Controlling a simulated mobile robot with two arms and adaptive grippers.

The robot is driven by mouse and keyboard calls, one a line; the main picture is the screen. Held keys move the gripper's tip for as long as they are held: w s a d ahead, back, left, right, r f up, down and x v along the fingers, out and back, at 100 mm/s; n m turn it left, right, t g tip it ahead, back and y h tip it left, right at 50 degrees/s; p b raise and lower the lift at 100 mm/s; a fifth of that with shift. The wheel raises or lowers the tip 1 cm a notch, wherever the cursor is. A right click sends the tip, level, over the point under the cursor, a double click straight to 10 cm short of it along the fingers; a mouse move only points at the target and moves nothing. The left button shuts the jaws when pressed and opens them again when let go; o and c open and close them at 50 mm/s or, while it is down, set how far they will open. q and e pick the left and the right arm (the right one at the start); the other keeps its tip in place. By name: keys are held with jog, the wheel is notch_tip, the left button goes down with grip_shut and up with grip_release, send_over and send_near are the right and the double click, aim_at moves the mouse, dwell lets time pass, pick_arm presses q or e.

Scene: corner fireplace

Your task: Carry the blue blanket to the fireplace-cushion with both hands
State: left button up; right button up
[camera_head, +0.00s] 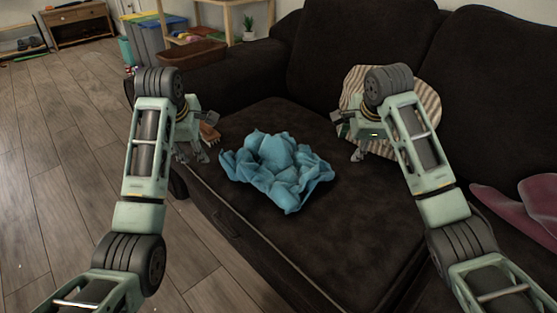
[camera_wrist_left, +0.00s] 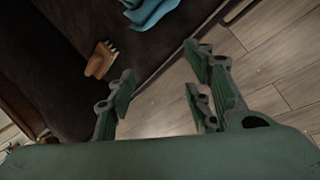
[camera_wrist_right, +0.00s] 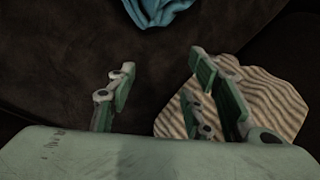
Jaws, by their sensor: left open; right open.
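The blue blanket (camera_head: 275,165) lies crumpled on the dark sofa seat, between my two grippers in the head view. Its edge shows at the top of the left wrist view (camera_wrist_left: 150,10) and of the right wrist view (camera_wrist_right: 158,10). My left gripper (camera_head: 200,155) is open and empty, left of the blanket and apart from it, near the sofa's front edge. My right gripper (camera_head: 352,150) is open and empty, right of the blanket and apart from it, in front of a striped cushion (camera_head: 428,98). I cannot make out a fireplace cushion.
The dark sofa (camera_head: 250,115) fills the middle and right. A small brown object (camera_wrist_left: 100,60) lies on the seat by my left gripper. A pink cloth (camera_head: 520,210) lies at the right. Bins (camera_head: 160,35), a brown basket (camera_head: 193,54) and a shelf stand behind. Wooden floor (camera_head: 60,150) is clear at left.

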pick_arm(q)
jog(key=x, duration=1.4)
pick_arm(e)
jog(key=x, duration=1.4)
pick_arm(q)
jog(key=shift+s+d, duration=0.1)
jog(key=shift+d, duration=0.65)
pick_arm(e)
jog(key=shift+a, duration=0.75)
jog(key=shift+s, duration=0.1)
